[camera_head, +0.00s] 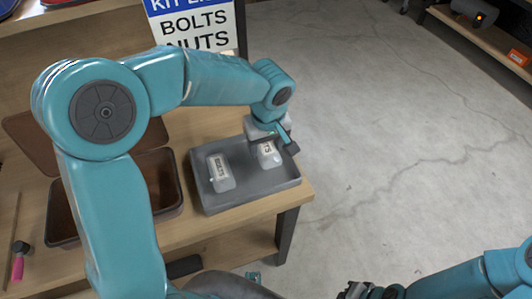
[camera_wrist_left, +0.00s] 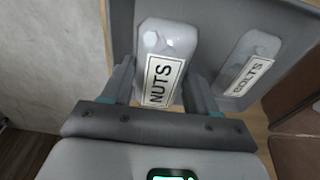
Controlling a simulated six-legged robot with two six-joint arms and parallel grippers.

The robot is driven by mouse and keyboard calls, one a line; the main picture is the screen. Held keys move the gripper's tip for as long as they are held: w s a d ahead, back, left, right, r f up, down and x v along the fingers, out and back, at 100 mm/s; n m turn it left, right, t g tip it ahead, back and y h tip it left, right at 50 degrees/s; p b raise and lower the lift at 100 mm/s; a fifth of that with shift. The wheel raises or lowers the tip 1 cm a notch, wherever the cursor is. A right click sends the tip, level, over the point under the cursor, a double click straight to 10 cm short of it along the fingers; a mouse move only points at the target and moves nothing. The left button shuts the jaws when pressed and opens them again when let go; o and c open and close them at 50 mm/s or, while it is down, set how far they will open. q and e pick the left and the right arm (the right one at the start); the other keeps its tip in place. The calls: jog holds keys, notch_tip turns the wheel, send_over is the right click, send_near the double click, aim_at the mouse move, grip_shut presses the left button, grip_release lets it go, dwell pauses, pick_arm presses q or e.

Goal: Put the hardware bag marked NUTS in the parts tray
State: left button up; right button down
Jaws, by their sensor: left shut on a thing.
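The white bag marked NUTS (camera_head: 267,155) is in the right part of the grey parts tray (camera_head: 253,200). In the left wrist view the NUTS bag (camera_wrist_left: 170,45) sits between the two fingers of my left gripper (camera_wrist_left: 160,88), its label facing up. My left gripper (camera_head: 272,138) is shut on this bag, at the tray's far right corner. Whether the bag touches the tray floor is hard to tell. A second white bag marked BOLTS (camera_head: 221,172) lies in the tray's left part, also seen in the wrist view (camera_wrist_left: 250,62). My right gripper (camera_head: 372,291) shows only partly at the bottom edge.
A brown open bin (camera_head: 168,193) stands left of the tray on the wooden bench (camera_head: 232,229). A kit list sign (camera_head: 192,25) stands behind. A pink-handled tool (camera_head: 18,266) lies at the far left. Open concrete floor is right of the bench.

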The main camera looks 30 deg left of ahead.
aim_at(266, 154)
pick_arm(q)
notch_tip(266, 154, down, 4)
jog(key=shift+r, duration=0.2)
jog(key=shift+f+b, duration=0.15)
jog(key=shift+b, duration=0.15)
jog(key=o, duration=1.1)
